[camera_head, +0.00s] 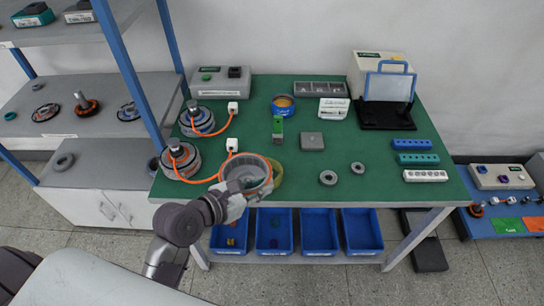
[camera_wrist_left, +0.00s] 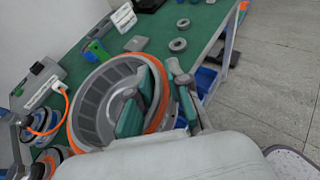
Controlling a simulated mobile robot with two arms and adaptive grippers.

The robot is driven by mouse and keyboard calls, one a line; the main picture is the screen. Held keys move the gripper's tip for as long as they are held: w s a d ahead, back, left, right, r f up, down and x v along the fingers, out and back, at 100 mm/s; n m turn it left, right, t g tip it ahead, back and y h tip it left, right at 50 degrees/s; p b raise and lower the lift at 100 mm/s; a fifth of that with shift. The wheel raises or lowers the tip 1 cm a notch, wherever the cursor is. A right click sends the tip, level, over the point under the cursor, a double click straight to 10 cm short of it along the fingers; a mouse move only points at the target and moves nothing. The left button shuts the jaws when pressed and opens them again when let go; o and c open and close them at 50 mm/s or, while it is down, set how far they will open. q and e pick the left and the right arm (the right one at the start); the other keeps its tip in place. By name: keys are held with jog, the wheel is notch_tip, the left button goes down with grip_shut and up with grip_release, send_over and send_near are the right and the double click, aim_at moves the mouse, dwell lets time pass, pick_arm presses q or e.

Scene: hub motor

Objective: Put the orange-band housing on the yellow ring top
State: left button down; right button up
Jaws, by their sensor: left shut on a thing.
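The orange-band housing (camera_head: 252,163), a grey ribbed open ring with an orange band, is held near the table's front edge in the head view. It also fills the middle of the left wrist view (camera_wrist_left: 88,103). My left gripper (camera_head: 240,188) is shut on its near wall. In the wrist view, the teal-padded fingers (camera_wrist_left: 157,98) straddle that wall, with one side inside the housing. The yellow ring (camera_head: 279,174) shows as a curved strip beyond the housing's right side; the housing hides the rest. I cannot tell whether they touch. My right gripper is out of view.
Two motor units (camera_head: 180,160) with orange cables stand left of the housing. A green block (camera_head: 278,130), a grey block (camera_head: 312,141) and two small grey rings (camera_head: 328,178) lie to the right. Blue bins (camera_head: 274,232) hang below the front edge.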

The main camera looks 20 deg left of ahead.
aim_at(267, 173)
pick_arm(q)
jog(key=shift+w+d+r, duration=0.25)
jog(key=shift+d+r, duration=0.1)
jog(key=shift+r, duration=0.4)
jog(key=shift+w+f+p, duration=0.15)
jog(key=shift+w+p, duration=0.15)
jog(key=shift+p, duration=0.05)
jog(key=w+f, duration=0.2)
jog(key=w, duration=0.1)
jog(key=w+f, duration=0.1)
jog(key=shift+w+a, duration=0.2)
jog(key=shift+w, duration=0.2)
jog(key=w+f, duration=0.4)
jog(key=f, duration=0.1)
jog(key=w+f+b, duration=0.1)
jog(key=w+f, duration=0.1)
jog(key=f, duration=0.1)
jog(key=shift+w+d, duration=0.1)
jog(key=shift+w, duration=0.1)
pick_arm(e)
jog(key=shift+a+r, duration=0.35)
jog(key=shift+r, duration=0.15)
pick_arm(q)
jog(key=c, duration=1.1)
grip_release()
jog(key=shift+s, duration=0.1)
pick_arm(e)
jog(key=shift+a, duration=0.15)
